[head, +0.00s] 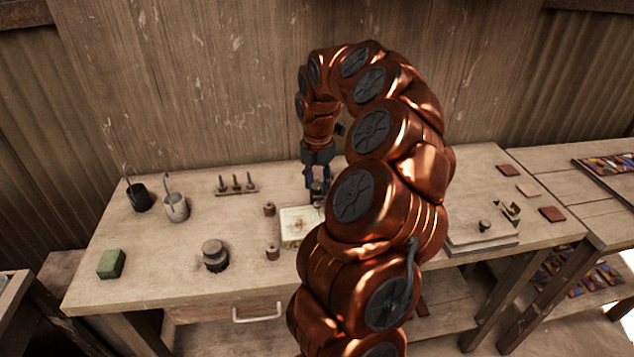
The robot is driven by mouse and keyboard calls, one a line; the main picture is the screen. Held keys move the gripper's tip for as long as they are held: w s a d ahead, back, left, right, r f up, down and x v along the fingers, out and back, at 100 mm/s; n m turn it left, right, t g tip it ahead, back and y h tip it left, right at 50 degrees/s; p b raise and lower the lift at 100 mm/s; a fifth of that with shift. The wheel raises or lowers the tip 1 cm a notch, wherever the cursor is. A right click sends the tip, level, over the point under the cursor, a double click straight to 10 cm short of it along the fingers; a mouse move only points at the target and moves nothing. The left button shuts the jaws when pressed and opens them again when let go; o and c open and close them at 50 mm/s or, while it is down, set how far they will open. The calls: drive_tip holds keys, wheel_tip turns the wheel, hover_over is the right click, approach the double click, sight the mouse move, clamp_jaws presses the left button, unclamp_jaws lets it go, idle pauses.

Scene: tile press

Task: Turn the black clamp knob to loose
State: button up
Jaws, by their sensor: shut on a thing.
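My copper arm reaches over the bench and bends down, with my dark gripper (318,187) pointing down at the back right corner of a pale square plate (298,219). The gripper is shut on a small dark thing there, which fits the black clamp knob; the fingers hide most of it, so its turn position cannot be told. The plate has reddish marks on its top. Two brown cylinders (269,208) stand along its left side. My arm hides the plate's right side.
On the bench are a black cup (139,197), a grey cup (176,207), a rack of pegs (236,186), a stacked round weight (214,254) and a green block (111,264). Right of my arm lies a board (483,235) with a small dark knob, near several red-brown tiles (551,214).

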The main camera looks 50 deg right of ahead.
sight(317, 185)
drive_tip(key=o, duration=1.1)
drive_tip(key=shift+o, duration=0.2)
wheel_tip(317, 185, up, 12)
idle(0.5)
